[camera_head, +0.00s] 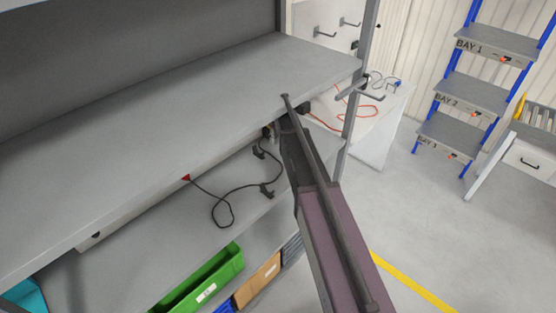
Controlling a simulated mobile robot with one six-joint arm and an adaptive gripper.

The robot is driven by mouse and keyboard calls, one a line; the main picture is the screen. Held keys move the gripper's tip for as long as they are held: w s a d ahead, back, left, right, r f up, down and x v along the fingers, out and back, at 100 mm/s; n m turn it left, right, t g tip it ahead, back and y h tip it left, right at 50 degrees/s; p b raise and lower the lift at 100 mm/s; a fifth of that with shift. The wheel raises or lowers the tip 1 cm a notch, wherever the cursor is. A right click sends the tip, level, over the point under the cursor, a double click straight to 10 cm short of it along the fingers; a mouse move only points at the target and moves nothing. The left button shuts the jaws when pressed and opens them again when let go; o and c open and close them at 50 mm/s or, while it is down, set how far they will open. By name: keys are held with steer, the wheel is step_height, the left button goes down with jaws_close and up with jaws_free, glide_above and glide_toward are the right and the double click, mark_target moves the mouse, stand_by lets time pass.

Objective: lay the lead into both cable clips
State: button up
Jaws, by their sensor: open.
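A thin black lead (219,196) lies in a loose loop on the lower shelf. Its left end meets a small red piece (186,178) under the upper shelf's front edge. Two small black pieces, which may be the cable clips, show along the lead: one farther back (259,153) and one nearer (267,190). I cannot tell whether the lead sits inside either. My gripper (268,132) is open, at the far end of my arm just below the upper shelf's edge. It is small and mostly hidden, and I cannot tell whether it touches the lead.
The grey upper shelf (170,130) is bare and overhangs the lower shelf (165,240). Green (205,280) and brown (258,280) bins stand below. An orange cable (350,107) lies on a white table behind.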

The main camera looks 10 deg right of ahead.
mark_target(276, 160)
steer(key=shift+f, duration=0.25)
step_height(276, 160, down, 10)
steer(key=b, duration=1)
steer(key=shift+r, duration=0.25)
steer(key=shift+f, duration=0.2)
steer(key=shift+c, duration=0.2)
jaws_close()
stand_by(0.5)
steer(key=shift+r, duration=0.15)
steer(key=shift+r+p, duration=2.85)
steer(key=shift+p, duration=0.05)
steer(key=shift+a, duration=0.1)
